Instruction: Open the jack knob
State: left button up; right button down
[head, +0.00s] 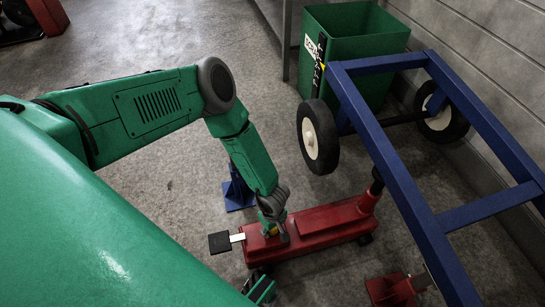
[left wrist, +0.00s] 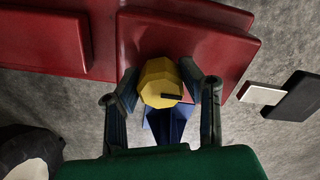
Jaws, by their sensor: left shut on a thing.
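A red floor jack (head: 325,226) lies on the concrete floor beside the blue frame. Its yellow knob (left wrist: 160,82) shows in the left wrist view, with a small dark mark on its face. My left gripper (left wrist: 163,90) is shut on the knob, one finger on each side of it. In the head view my left gripper (head: 274,232) is at the left part of the jack and mostly hides the knob. A white bar with a black pad (head: 220,242) sticks out from the jack's left end; this pad (left wrist: 295,97) is at the right in the wrist view.
A blue frame (head: 400,180) with white-hubbed wheels (head: 311,138) stands on the right. A green bin (head: 362,42) is behind it, near the wall. A blue stand (head: 237,192) is just behind the jack, and a red stand (head: 391,289) is in front.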

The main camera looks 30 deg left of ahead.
pick_arm(q)
jog(key=shift+w+a, duration=0.15)
jog(key=shift+a, duration=0.1)
jog(key=shift+a+n, duration=0.1)
jog(key=shift+n, duration=0.3)
jog(key=n, duration=0.3)
jog(key=shift+w+a+n, duration=0.1)
jog(key=shift+n, duration=0.2)
jog(key=n, duration=0.4)
jog(key=shift+n+p, duration=0.3)
jog(key=shift+p, duration=0.1)
jog(key=n+p, duration=0.1)
jog(key=n, duration=0.4)
jog(key=shift+n+p, duration=0.7)
jog(key=shift+n, duration=1.3)
